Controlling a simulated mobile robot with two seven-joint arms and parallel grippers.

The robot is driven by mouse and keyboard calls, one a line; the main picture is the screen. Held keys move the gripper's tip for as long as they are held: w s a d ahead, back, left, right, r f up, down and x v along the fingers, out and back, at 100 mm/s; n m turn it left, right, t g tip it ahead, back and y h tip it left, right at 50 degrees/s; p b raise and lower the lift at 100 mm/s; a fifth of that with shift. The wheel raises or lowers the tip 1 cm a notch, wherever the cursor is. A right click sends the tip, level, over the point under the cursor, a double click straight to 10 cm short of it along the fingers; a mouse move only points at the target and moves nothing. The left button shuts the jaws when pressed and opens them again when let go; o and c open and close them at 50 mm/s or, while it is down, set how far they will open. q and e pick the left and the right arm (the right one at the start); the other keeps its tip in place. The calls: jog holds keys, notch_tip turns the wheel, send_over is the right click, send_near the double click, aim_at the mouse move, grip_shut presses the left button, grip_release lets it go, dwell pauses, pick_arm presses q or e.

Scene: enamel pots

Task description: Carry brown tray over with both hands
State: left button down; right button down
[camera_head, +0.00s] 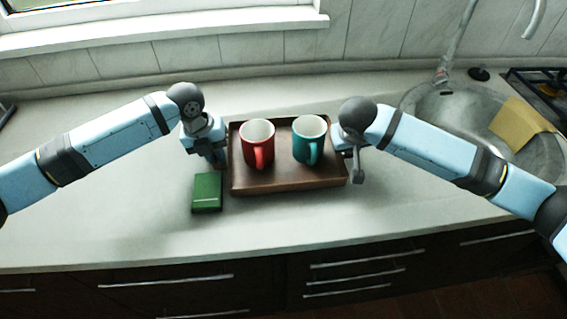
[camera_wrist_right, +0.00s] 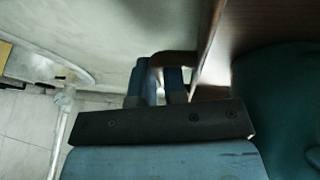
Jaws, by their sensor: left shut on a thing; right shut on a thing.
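The brown tray (camera_head: 285,185) is on the light counter, with a red mug (camera_head: 257,146) and a teal mug (camera_head: 309,141) standing upright in it. My left gripper (camera_head: 219,157) is at the tray's left side and shut on it, its fingertips partly hidden. My right gripper (camera_head: 350,152) is at the tray's right side and shut on it, its fingers mostly hidden by the wrist. In the right wrist view the right gripper's blue fingers (camera_wrist_right: 172,82) close around a brown handle at the tray's wall (camera_wrist_right: 208,45), with the teal mug (camera_wrist_right: 285,100) close by.
A green box (camera_head: 207,192) lies on the counter just front-left of the tray. A round sink (camera_head: 420,100) with a faucet and a yellow cloth (camera_head: 521,128) is to the right. The counter (camera_head: 110,215) is clear at left and front. The wall is behind.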

pick_arm(q)
jog(key=shift+f, duration=0.45)
pick_arm(e)
jog(key=shift+d+f, duration=0.1)
jog(key=shift+f, duration=0.3)
pick_arm(q)
jog(key=c, duration=1.6)
grip_release()
jog(key=shift+f+b, duration=0.15)
jog(key=shift+b, duration=0.2)
pick_arm(e)
jog(key=c, duration=1.6)
grip_release()
jog(key=shift+f, duration=0.15)
pick_arm(q)
jog(key=o, duration=0.4)
pick_arm(e)
jog(key=o, duration=0.4)
pick_arm(q)
jog(key=shift+o, duration=0.2)
jog(key=shift+r, duration=0.2)
pick_arm(e)
jog(key=shift+o, duration=0.2)
pick_arm(q)
jog(key=shift+r+p, duration=0.1)
jog(key=shift+p, duration=0.2)
pick_arm(e)
jog(key=shift+r, duration=0.3)
